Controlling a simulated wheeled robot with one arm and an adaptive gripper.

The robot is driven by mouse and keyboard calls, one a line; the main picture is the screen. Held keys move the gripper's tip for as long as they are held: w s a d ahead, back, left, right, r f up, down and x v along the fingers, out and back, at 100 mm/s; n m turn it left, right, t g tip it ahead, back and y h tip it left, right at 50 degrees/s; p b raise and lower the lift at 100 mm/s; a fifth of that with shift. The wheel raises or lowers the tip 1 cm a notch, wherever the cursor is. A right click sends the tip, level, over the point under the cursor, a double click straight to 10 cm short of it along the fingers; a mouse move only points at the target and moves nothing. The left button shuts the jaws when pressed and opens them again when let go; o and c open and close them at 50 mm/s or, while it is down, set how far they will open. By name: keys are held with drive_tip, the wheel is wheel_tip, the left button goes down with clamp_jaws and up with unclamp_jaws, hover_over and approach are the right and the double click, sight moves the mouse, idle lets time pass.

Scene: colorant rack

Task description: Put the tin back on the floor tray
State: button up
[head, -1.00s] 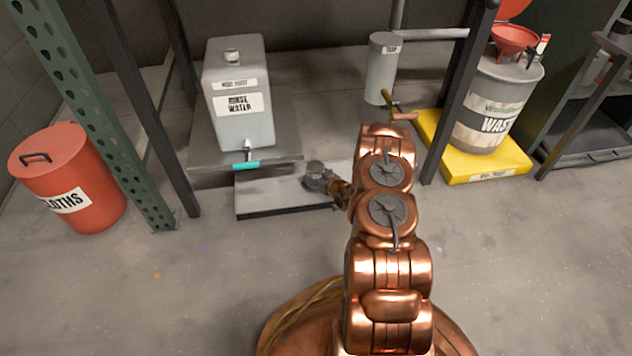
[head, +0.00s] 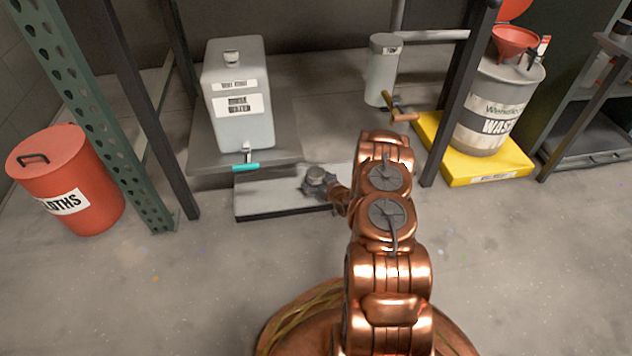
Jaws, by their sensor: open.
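The floor tray (head: 265,196) is a low, flat grey slab with a dark front edge, lying on the floor in the middle of the head view. My gripper (head: 316,184) is low over the tray's right part and open. A small grey round-topped thing, apparently the tin (head: 316,173), shows between or just beyond its fingers. The fingers and the tin are small and dark, so I cannot tell whether they touch, nor see the tin's base on the tray. My arm hides the tray's right end.
A rinse water container (head: 240,95) with a turquoise tap stands on a low shelf (head: 285,135) behind the tray. A red cloths bin (head: 75,180) is at left. A waste drum (head: 490,110) stands on a yellow base (head: 475,172) at right. Dark posts flank the bay.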

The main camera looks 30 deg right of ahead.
drive_tip(key=shift+r, duration=0.15)
drive_tip(key=p+v, duration=0.5)
drive_tip(key=v, duration=0.7)
wheel_tip(320, 180, up, 9)
drive_tip(key=w+a+n+g, duration=0.1)
drive_tip(key=w+a+g, duration=0.2)
drive_tip(key=g, duration=0.2)
drive_tip(key=s+a+r+g+h, duration=0.1)
drive_tip(key=s+a+r+g, duration=0.15)
drive_tip(key=r, duration=0.35)
drive_tip(key=s+a+r+g, duration=0.2)
drive_tip(key=s+a+r, duration=0.2)
drive_tip(key=r, duration=0.2)
drive_tip(key=s+a+r+g, duration=0.2)
drive_tip(key=s+a+r, duration=0.4)
drive_tip(key=s, duration=0.4)
drive_tip(key=s+a+r+g, duration=0.2)
drive_tip(key=s+a+r, duration=0.4)
drive_tip(key=s, duration=0.5)
drive_tip(key=s+a+r+m+g+y, duration=0.1)
drive_tip(key=s+a+r+g, duration=0.2)
drive_tip(key=s+a+r, duration=0.3)
drive_tip(key=s+a, duration=0.1)
drive_tip(key=s, duration=0.3)
drive_tip(key=shift+s+a+r, duration=0.15)
drive_tip(key=shift+s+r, duration=0.1)
drive_tip(key=shift+r, duration=0.05)
drive_tip(key=shift+r, duration=0.15)
